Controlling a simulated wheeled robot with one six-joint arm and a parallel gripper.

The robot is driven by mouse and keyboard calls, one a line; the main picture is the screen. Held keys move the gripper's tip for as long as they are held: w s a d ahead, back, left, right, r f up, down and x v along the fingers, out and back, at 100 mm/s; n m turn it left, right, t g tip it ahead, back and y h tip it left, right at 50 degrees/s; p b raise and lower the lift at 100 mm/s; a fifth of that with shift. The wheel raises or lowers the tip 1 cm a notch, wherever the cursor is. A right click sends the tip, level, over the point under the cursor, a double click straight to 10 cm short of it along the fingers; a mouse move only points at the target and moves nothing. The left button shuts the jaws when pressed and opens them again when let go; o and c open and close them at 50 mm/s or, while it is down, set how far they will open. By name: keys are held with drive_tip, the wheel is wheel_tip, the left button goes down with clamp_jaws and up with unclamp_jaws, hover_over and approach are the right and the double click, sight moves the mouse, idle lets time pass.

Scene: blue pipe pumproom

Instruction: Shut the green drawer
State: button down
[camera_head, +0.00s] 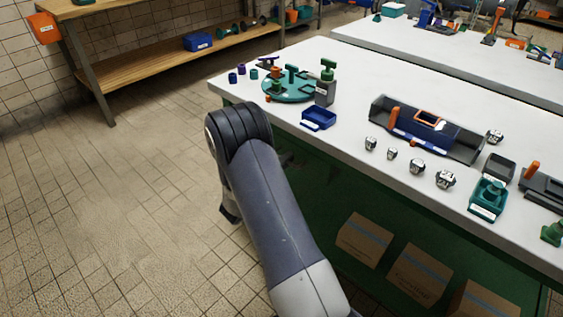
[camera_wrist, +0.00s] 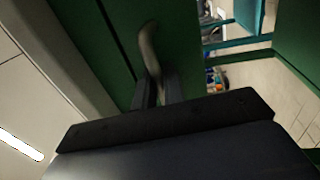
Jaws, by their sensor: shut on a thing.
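In the wrist view, a green drawer front (camera_wrist: 108,38) fills the upper left. A curved, pale metal handle (camera_wrist: 150,45) stands out from it. My gripper (camera_wrist: 157,90) has its two dark fingers closed around the lower end of this handle. In the head view my arm hangs down beside the left end of the white-topped bench and hides most of my gripper and the drawer. How far the drawer stands open cannot be told from these views.
The white bench top (camera_head: 350,85) holds a teal round fixture (camera_head: 290,92), a blue tray (camera_head: 319,118) and several small parts. Cardboard boxes (camera_head: 420,275) stand under the bench. A wooden shelf unit (camera_head: 180,62) is at the back left. The tiled floor (camera_head: 110,220) on the left is clear.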

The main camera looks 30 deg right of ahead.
drive_tip(key=c, duration=1.6)
unclamp_jaws()
drive_tip(key=shift+d, duration=0.2)
drive_tip(key=shift+c, duration=0.2)
drive_tip(key=p+v, duration=0.1)
drive_tip(key=v, duration=1)
drive_tip(key=shift+w+d, duration=0.1)
drive_tip(key=shift+w, duration=0.05)
drive_tip(key=b+x, duration=0.1)
drive_tip(key=x, duration=0.9)
drive_tip(key=shift+d, duration=0.2)
drive_tip(key=shift+a, duration=0.25)
drive_tip(key=shift+s+a+r+b, duration=0.1)
drive_tip(key=shift+s+a+b, duration=0.1)
drive_tip(key=shift+a, duration=0.25)
drive_tip(key=shift+s+a+b, duration=0.2)
drive_tip(key=shift+a, duration=0.25)
drive_tip(key=shift+d, duration=0.1)
